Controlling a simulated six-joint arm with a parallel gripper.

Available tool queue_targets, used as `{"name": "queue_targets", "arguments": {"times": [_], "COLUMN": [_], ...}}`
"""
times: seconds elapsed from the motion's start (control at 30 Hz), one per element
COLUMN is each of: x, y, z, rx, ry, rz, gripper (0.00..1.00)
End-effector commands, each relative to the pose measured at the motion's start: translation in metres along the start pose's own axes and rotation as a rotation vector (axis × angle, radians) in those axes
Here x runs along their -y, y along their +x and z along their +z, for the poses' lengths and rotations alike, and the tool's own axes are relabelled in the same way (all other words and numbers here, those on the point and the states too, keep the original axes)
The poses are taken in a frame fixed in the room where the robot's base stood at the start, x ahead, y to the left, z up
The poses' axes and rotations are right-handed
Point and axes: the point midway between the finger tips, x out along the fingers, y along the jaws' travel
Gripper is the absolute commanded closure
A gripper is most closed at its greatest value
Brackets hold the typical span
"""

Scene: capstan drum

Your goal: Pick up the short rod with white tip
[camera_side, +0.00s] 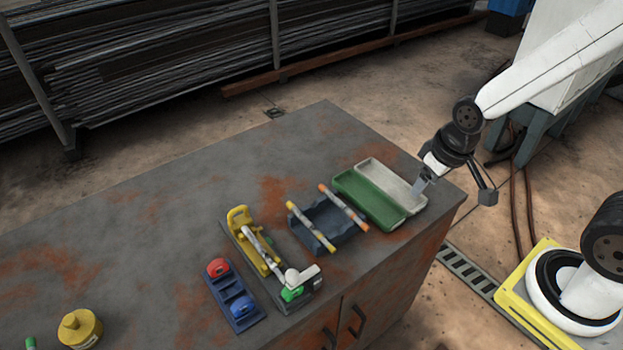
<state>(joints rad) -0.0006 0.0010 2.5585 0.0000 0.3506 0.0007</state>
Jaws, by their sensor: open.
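Two short rods lie side by side across a dark blue-grey rack (325,218) on the bench. The left rod (311,228) has yellow ends, and the right rod (344,208) has orange ends. Both look pale along the middle; I cannot tell a white tip on either at this size. My gripper (419,188) is open, pointing down at the right end of the pale grey tray, to the right of both rods and apart from them. Its fingertips are small in view, and I cannot tell whether they touch the tray.
A green tray (367,202) and a pale grey tray (386,183) stand between the rack and my gripper.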

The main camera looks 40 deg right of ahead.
Motion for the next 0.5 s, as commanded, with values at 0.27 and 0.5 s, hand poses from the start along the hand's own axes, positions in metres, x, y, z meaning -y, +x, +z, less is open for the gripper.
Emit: {"name": "queue_targets", "arguments": {"times": [0.27,0.5], "x": [0.014,0.054], "y": [0.005,0.022], "z": [-0.024,-0.071], "rx": [0.019,0.065], "ry": [-0.003,-0.004], "rz": [-0.010,-0.025], "gripper": [0.35,0.35]}}
